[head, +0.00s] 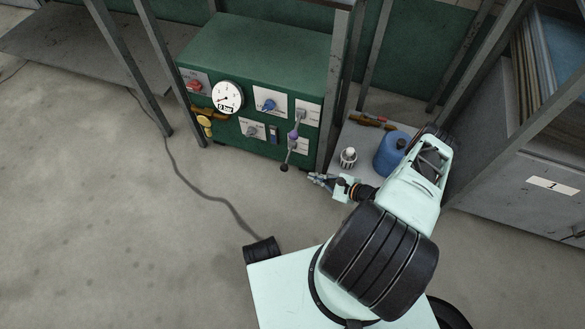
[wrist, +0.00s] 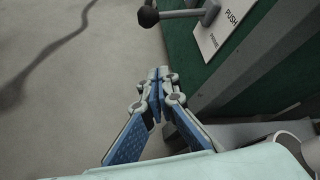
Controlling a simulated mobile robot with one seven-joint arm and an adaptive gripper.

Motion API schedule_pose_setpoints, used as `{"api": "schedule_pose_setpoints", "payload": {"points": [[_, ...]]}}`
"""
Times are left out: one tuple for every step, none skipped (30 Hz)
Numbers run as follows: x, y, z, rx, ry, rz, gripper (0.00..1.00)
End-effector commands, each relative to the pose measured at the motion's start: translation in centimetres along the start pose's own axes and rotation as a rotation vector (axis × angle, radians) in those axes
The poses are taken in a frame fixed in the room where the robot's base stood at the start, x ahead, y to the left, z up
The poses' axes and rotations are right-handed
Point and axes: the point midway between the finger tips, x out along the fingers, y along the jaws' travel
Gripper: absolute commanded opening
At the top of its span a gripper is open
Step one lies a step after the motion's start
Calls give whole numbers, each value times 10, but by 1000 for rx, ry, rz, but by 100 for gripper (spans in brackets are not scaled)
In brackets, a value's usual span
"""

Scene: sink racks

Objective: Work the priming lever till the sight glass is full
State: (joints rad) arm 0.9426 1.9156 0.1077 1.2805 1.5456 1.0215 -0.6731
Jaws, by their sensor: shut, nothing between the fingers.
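The green pump cabinet (head: 255,60) stands behind the frame posts. The priming lever (head: 290,152) hangs at the right of its front panel and ends in a black ball knob. In the wrist view the black knob (wrist: 148,16) shows at the top, on a grey rod beside a plate reading PUSH. A small upright dark-blue window (head: 273,134), possibly the sight glass, sits left of the lever; its level is too small to read. My gripper (head: 313,178) is shut and empty, to the right of and slightly below the knob, apart from it. Its fingertips (wrist: 159,76) meet in the wrist view.
A round gauge (head: 227,97) reads 0 bar. Other valves and switches are on the panel. A blue canister (head: 391,153) and a small white-capped item (head: 348,157) stand right of the cabinet. Grey posts flank the panel. A cable crosses the open floor at left.

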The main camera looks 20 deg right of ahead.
Motion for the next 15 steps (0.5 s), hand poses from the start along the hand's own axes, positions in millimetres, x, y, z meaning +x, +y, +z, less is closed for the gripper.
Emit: {"api": "schedule_pose_setpoints", "payload": {"points": [[0, 0, -1, 2, 2, -1, 0], [0, 0, -1, 3, 3, -2, 0], [0, 0, -1, 2, 3, -2, 0], [0, 0, -1, 2, 2, -1, 0], [0, 0, -1, 2, 2, -1, 0], [0, 0, -1, 2, 2, -1, 0], [0, 0, -1, 2, 2, -1, 0], [0, 0, -1, 1, 2, -1, 0], [0, 0, -1, 1, 1, -1, 0], [1, 0, -1, 1, 1, -1, 0], [2, 0, -1, 1, 1, 0, 0], [5, 0, -1, 0, 0, 0, 0], [8, 1, -1, 0, 0, 0, 0], [11, 1, -1, 0, -1, 0, 0], [16, 1, -1, -1, -1, 0, 0]]}}
